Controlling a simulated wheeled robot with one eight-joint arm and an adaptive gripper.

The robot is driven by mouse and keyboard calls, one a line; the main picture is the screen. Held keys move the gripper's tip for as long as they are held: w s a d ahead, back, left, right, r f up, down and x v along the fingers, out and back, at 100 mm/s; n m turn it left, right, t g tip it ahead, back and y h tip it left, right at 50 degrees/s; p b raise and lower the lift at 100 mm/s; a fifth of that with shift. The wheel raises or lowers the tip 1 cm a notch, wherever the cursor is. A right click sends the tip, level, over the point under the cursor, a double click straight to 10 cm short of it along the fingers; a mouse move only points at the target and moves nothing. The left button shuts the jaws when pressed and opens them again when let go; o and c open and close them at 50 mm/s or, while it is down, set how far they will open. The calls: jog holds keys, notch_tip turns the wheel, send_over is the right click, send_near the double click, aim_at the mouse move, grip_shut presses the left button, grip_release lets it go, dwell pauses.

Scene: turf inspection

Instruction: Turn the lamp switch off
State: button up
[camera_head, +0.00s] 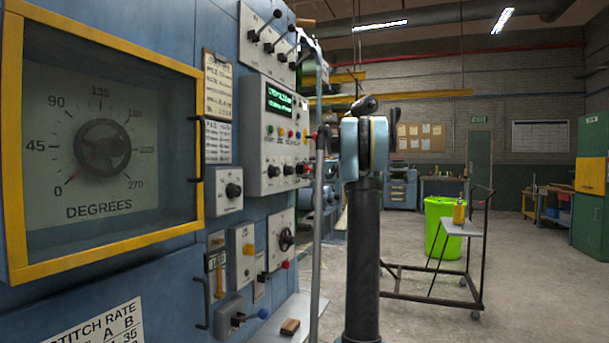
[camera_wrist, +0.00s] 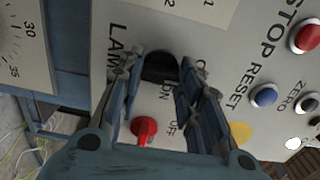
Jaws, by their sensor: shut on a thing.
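In the wrist view, a black knob (camera_wrist: 160,66) sits on the pale panel (camera_wrist: 222,60) beside the partly covered "LAMP" lettering; I take it as the lamp switch. ON and OFF marks show near it, partly behind a finger. My gripper (camera_wrist: 162,68) has one finger on each side of this knob and is closed on it; the fingers hide its edges. A small red knob (camera_wrist: 145,129) shows between the fingers, lower in the picture. Which mark the switch points to cannot be told. In the head view, my arm stands beside the control box (camera_head: 270,140).
A red STOP button (camera_wrist: 305,37) and a blue RESET button (camera_wrist: 264,96) lie right of my gripper. In the head view, a yellow-framed dial window (camera_head: 12,140) is at left. A green bin (camera_head: 443,208) and a trolley (camera_head: 450,228) stand on the floor at right.

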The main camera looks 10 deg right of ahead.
jog(key=o, duration=1)
jog(key=shift+s+f, duration=0.1)
jog(key=shift+f, duration=0.15)
jog(key=shift+o, duration=0.3)
jog(key=shift+r, duration=0.1)
jog(key=v, duration=1.2)
jog(key=s+a+f+n+g+h, duration=0.1)
jog(key=s+a+f+g+h, duration=0.2)
jog(key=s+a+f, duration=0.8)
jog(key=s+a+f+n+g+h, duration=0.15)
jog(key=s+a+f+h, duration=0.4)
jog(key=s, duration=0.75)
jog(key=s+d+f+n+g+h, duration=0.1)
jog(key=s+d+f+h, duration=0.1)
jog(key=s+f, duration=1.1)
jog(key=s+d+f+n+g+h, duration=0.1)
jog(key=s+f+h, duration=0.4)
jog(key=s+f, duration=0.8)
notch_tip(320, 180, down, 3)
jog(key=d+n, duration=0.1)
jog(key=d, duration=0.1)
jog(key=shift+s+d+f, duration=0.2)
jog(key=shift+d, duration=0.1)
